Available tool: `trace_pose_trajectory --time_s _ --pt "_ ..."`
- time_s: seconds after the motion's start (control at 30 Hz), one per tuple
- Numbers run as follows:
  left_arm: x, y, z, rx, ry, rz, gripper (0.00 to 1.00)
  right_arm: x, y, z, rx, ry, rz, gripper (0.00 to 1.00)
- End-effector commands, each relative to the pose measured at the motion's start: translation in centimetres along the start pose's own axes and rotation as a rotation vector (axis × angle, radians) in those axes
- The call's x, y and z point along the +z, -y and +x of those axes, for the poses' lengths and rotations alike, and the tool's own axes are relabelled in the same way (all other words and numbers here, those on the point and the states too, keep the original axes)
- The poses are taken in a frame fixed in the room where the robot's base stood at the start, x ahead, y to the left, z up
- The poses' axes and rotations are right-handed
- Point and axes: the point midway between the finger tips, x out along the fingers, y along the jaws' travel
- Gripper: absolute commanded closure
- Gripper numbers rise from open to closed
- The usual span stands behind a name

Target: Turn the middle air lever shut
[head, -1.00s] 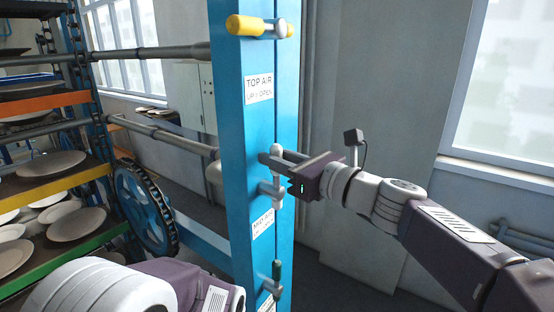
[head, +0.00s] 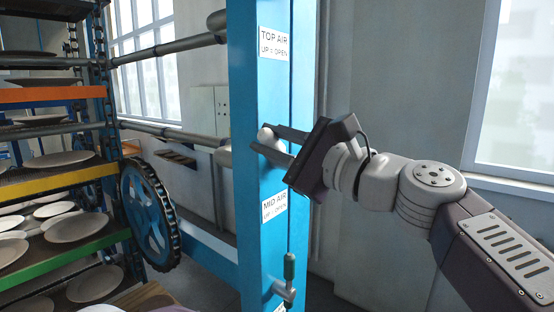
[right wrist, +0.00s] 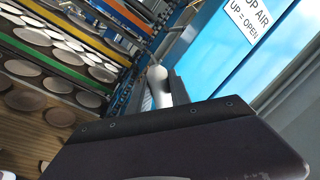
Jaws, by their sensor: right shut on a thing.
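The middle air lever (head: 267,136) is on the blue post, above the "MID AIR UP = OPEN" label (head: 274,206). Only its pale rounded end shows clearly; the rest is hidden by my right gripper, so its angle is hard to tell. My right gripper (head: 276,145) reaches in from the right, tilted, with its fingers closed on the lever. In the right wrist view, the pale lever end (right wrist: 158,76) shows between the fingers, in front of the post. My left gripper is not in view.
The "TOP AIR UP = OPEN" label (head: 274,45) is higher on the blue post (head: 258,95). A rack of plates (head: 70,226) and a blue wheel (head: 150,214) are at left.

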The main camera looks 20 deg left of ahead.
Motion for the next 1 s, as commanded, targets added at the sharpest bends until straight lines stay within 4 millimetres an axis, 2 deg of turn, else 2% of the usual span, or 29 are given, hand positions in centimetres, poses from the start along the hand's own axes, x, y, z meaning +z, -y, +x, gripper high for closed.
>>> trace_pose_trajectory --time_s 0.03,0.4,0.7,1.0 --pt "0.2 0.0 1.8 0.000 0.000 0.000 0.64 -0.5 -1.0 -0.2 -0.003 0.010 -0.046 1.00" --pt "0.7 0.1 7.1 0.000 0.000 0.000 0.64 -1.0 -3.6 -0.6 -0.002 0.061 -0.380 1.00" --pt "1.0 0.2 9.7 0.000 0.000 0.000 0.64 -1.7 -4.9 -0.8 0.001 0.091 -0.581 1.00" --pt "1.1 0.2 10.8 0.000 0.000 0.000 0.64 -2.1 -5.4 -0.8 0.002 0.107 -0.684 1.00"
